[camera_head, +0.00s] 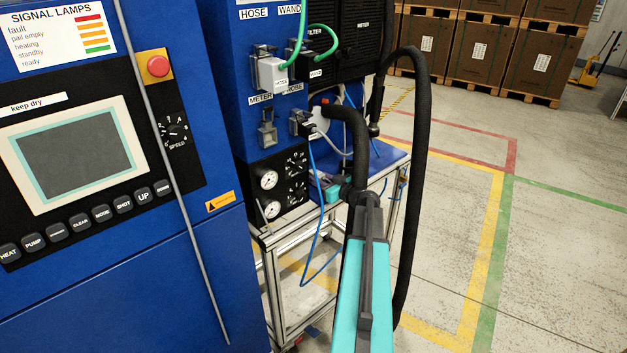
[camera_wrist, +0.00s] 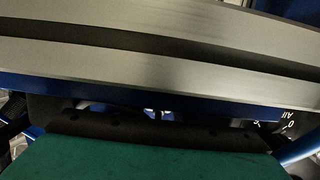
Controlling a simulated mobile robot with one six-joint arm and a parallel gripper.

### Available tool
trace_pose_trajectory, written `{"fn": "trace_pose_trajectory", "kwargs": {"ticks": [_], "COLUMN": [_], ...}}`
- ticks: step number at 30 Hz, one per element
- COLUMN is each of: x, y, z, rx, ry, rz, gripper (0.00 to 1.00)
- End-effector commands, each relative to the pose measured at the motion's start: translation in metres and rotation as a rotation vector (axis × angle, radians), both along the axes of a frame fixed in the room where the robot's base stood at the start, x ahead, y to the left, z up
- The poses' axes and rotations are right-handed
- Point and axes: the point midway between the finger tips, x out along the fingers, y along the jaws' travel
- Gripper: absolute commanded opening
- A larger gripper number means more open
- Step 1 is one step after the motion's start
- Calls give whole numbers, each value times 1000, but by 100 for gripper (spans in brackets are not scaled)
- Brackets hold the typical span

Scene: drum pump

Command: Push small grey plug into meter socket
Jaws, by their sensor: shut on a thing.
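The meter socket (camera_head: 267,131) is a small grey fitting under the METER label on the blue panel. No plug shows in it. My gripper (camera_head: 322,184) is small and partly hidden below and right of that socket, beside the gauge panel. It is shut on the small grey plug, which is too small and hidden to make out. A gap separates my gripper from the socket. In the wrist view, a teal surface and dark bar fill the bottom, and the fingertips cannot be made out.
A dark plug (camera_head: 306,128) sits in the probe socket beside the meter socket. A large grey plug (camera_head: 272,72) with a green hose is above. A blue cable (camera_head: 314,165) hangs beside the gauges (camera_head: 269,180). A metal rail (camera_wrist: 160,65) crosses the wrist view closely. Floor at right is clear.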

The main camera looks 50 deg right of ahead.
Motion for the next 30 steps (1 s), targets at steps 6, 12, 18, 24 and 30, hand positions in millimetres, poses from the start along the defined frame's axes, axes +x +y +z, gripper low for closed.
{"fn": "trace_pose_trajectory", "kwargs": {"ticks": [6, 12, 18, 24, 30], "x": [0, 0, -4, -20, -47], "y": [0, 0, 0, 1, 4], "z": [0, 0, 0, 2, 6], "rx": [0, 0, 0, 0, 1], "ry": [0, 0, 0, 0, -1], "rz": [0, -1, -1, -2, -3], "gripper": [48, 48, 48, 48, 48]}}
